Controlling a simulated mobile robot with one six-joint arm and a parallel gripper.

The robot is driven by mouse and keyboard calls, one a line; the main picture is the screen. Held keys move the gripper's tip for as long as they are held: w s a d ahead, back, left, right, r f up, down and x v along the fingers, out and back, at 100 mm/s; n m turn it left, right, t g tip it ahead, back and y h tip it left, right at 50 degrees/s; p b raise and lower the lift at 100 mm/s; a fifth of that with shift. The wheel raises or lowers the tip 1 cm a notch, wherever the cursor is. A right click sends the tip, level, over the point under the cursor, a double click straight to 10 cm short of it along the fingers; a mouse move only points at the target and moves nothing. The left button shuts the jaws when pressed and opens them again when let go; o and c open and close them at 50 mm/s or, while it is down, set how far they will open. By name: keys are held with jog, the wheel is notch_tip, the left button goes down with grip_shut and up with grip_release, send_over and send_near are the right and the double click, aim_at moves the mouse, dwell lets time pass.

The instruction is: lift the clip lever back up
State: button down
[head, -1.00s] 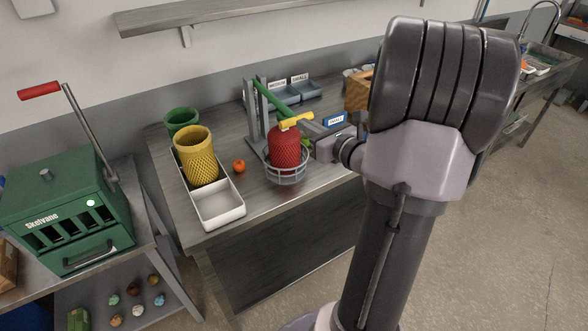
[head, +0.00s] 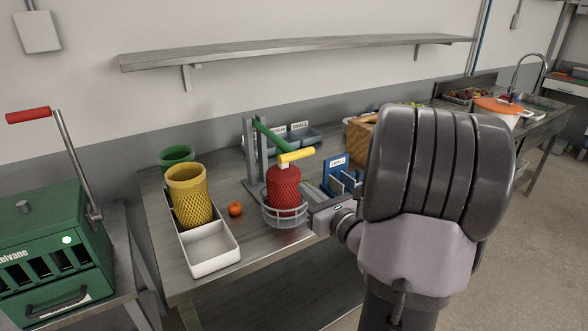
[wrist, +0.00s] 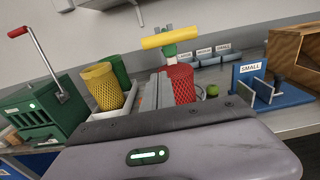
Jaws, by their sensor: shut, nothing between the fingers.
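The clip lever is a green bar (head: 272,138) with a yellow cross handle (head: 297,155), sloping down from a grey post (head: 249,150). Its handle sits just above the red mesh sleeve (head: 285,188), which stands in a round grey wire basket (head: 286,220). In the wrist view the yellow handle (wrist: 170,37) stands above the red sleeve (wrist: 181,82). My gripper (head: 314,221) is shut and empty, at the basket's right side, lower than the handle. I cannot tell whether it touches the basket. Its fingers (wrist: 160,85) partly hide the sleeve in the wrist view.
A white tray (head: 214,262) with a yellow mesh sleeve (head: 189,195) stands at left, a green sleeve (head: 177,154) behind. A tomato (head: 235,208) lies between tray and basket. A green machine (head: 50,255) stands far left.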

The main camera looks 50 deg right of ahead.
jog(key=w+d+r+b, duration=0.1)
jog(key=w+r, duration=0.2)
jog(key=w, duration=0.3)
jog(key=shift+d+r, duration=0.35)
jog(key=shift+r, duration=0.05)
